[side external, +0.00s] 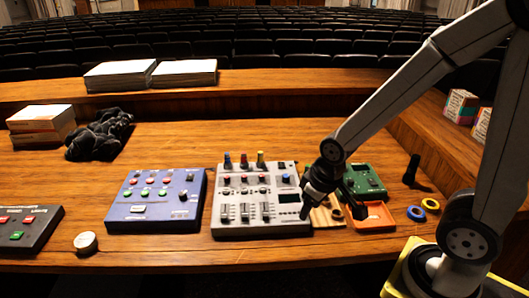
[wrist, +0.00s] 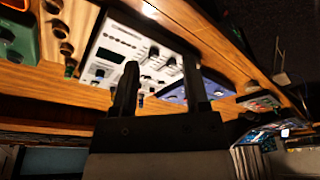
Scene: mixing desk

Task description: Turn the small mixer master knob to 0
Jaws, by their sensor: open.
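The light grey mixer (side external: 233,205) lies in the middle of the desk, with rows of small knobs, several faders and a small dark screen at its right. A blue knob (side external: 285,178) sits near its right edge; I cannot tell which knob is the master. The mixer (wrist: 110,65) also shows tilted behind my fingers in the wrist view. My gripper (side external: 332,204) is over the mixer's right edge and the wooden piece beside it. In the wrist view my gripper (wrist: 160,62) has its two dark fingers apart with nothing between them. The fingers hide part of the mixer.
A blue panel (side external: 125,211) lies left of the mixer and a dark panel (side external: 43,218) farther left. A green device (side external: 372,184), an orange tray (side external: 376,225) and tape rings (side external: 431,205) lie right. A round white object (side external: 86,242) is near the front edge. Paper stacks stand behind.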

